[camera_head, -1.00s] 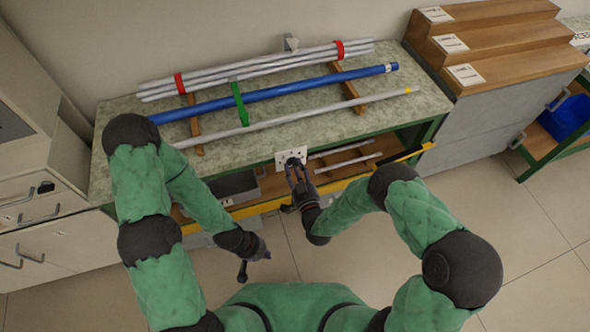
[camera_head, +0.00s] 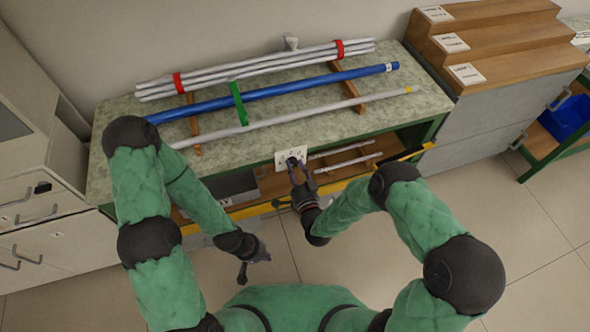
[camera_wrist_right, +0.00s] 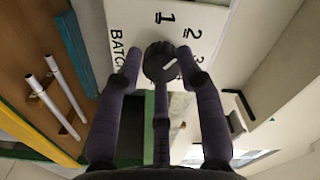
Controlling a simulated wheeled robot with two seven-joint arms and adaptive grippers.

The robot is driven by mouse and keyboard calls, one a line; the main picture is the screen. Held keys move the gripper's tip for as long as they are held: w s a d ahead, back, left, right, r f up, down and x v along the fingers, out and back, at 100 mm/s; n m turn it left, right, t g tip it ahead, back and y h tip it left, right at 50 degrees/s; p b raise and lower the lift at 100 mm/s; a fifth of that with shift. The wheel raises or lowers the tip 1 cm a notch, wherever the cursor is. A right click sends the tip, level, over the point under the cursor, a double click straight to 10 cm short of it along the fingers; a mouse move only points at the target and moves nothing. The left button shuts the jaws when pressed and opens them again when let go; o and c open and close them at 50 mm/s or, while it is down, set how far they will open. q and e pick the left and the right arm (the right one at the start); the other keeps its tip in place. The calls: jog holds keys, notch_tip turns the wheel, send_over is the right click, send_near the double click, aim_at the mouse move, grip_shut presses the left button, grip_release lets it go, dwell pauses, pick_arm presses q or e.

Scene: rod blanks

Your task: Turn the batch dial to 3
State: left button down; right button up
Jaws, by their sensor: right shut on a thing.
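The dark round batch dial (camera_wrist_right: 160,62) sits on a white plate (camera_wrist_right: 125,14) in the right wrist view. Its white pointer line slants right and up, between the 2 and the partly hidden 3. The 1 and 2 are clear, and "BATCH" is partly covered. In the head view the plate (camera_head: 284,154) is at the bench's front edge. My right gripper (camera_wrist_right: 158,60) is shut on the dial, with fingers on both sides of it; it also shows in the head view (camera_head: 296,166). My left gripper (camera_head: 254,264) hangs empty in front of the bench, fingers spread.
A blue rod (camera_head: 280,90), a grey rod (camera_head: 290,121) and a bundle of pale rods (camera_head: 250,70) lie on the bench top (camera_head: 240,150). Two short pale rods (camera_head: 345,163) lie on the shelf below. A yellow rail (camera_head: 350,180) runs along the front.

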jog(key=m, duration=0.6)
jog(key=m+b, duration=0.1)
jog(key=m, duration=0.3)
jog(key=shift+s+a+f, duration=0.1)
jog(key=shift+s+a, duration=0.25)
dwell(0.4)
jog(key=o, duration=1.1)
jog(key=shift+w+r+m, duration=0.1)
jog(key=shift+r+m, duration=0.1)
jog(key=shift+m, duration=0.1)
jog(key=shift+d, duration=0.1)
jog(key=v, duration=1.2)
